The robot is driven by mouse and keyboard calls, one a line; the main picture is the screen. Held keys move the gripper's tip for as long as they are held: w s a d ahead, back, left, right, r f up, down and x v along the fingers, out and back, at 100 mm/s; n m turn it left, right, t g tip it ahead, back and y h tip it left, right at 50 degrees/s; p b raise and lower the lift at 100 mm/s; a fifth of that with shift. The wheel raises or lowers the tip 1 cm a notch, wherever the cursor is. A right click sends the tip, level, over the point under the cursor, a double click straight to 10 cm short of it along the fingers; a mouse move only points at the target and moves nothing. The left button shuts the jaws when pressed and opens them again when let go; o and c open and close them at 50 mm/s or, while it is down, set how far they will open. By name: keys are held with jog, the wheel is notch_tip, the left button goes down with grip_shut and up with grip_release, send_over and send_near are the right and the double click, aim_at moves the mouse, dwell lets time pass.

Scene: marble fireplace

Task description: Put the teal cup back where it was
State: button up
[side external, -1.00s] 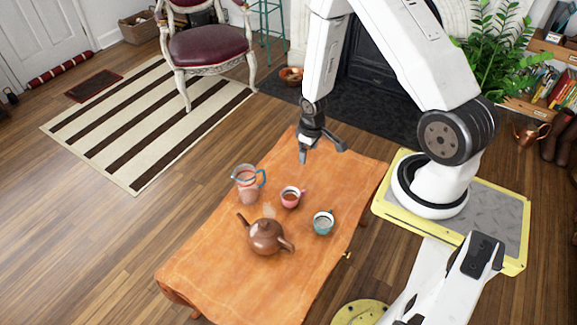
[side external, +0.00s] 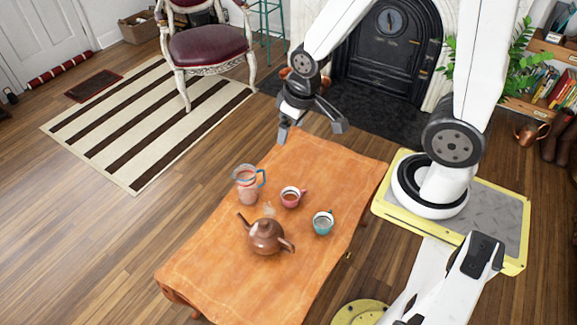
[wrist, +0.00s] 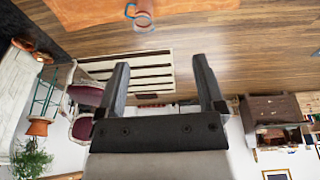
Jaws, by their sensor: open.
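My gripper (side external: 310,132) is open and empty, raised over the far end of the table, well away from the teal cup. In the wrist view my gripper (wrist: 160,75) shows its two fingers spread wide with nothing between them. The teal cup does not show in the wrist view.
A glass jug (side external: 246,186) with a blue handle stands on the table left of the pink cup; it also shows in the wrist view (wrist: 143,12). A red-seated chair (side external: 208,47) stands beyond the table on the left. The table's near end is clear.

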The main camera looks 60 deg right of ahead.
jog(key=shift+s+a+r, duration=0.65)
jog(key=shift+a+r, duration=0.05)
